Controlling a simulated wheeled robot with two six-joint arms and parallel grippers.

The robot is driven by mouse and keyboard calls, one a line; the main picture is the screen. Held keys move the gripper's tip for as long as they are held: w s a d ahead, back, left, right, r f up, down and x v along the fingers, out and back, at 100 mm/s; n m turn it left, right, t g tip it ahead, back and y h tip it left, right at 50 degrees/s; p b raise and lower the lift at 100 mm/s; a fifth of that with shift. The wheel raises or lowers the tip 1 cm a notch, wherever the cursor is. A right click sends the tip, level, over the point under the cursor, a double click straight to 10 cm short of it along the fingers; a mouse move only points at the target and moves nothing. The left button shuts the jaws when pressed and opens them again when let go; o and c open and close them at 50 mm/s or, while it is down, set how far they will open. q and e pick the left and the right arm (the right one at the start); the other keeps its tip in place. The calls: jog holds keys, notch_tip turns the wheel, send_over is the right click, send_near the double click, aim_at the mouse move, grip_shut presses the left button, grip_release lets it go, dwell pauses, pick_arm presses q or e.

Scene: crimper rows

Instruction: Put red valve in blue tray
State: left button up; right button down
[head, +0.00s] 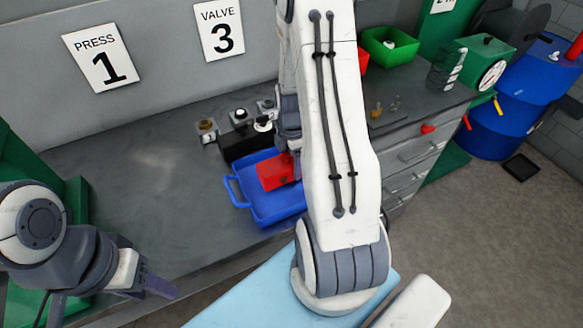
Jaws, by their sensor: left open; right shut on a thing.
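The red valve (274,174) shows as a red block over the blue tray (263,211). My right gripper (291,162) is shut on it, pointing down from above. My own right arm hides part of the gripper, the valve's right side and the tray's right part. I cannot tell whether the valve touches the tray floor. The blue tray sits on the grey bench near its front edge, with a handle on its left side. My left gripper (108,306) is open and empty at the lower left, well apart from the tray.
A black block (246,144) with several small fittings stands just behind the tray. A green bin (390,45) and a green machine with a dial (491,76) are at the back right. The grey bench (135,180) is clear left of the tray.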

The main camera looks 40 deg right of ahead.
notch_tip(320, 180, down, 3)
jog(key=shift+r+p, duration=0.2)
jog(key=shift+p, duration=0.1)
jog(key=shift+f, duration=0.15)
jog(key=shift+f, duration=0.15)
grip_release()
jog(key=shift+s, duration=0.1)
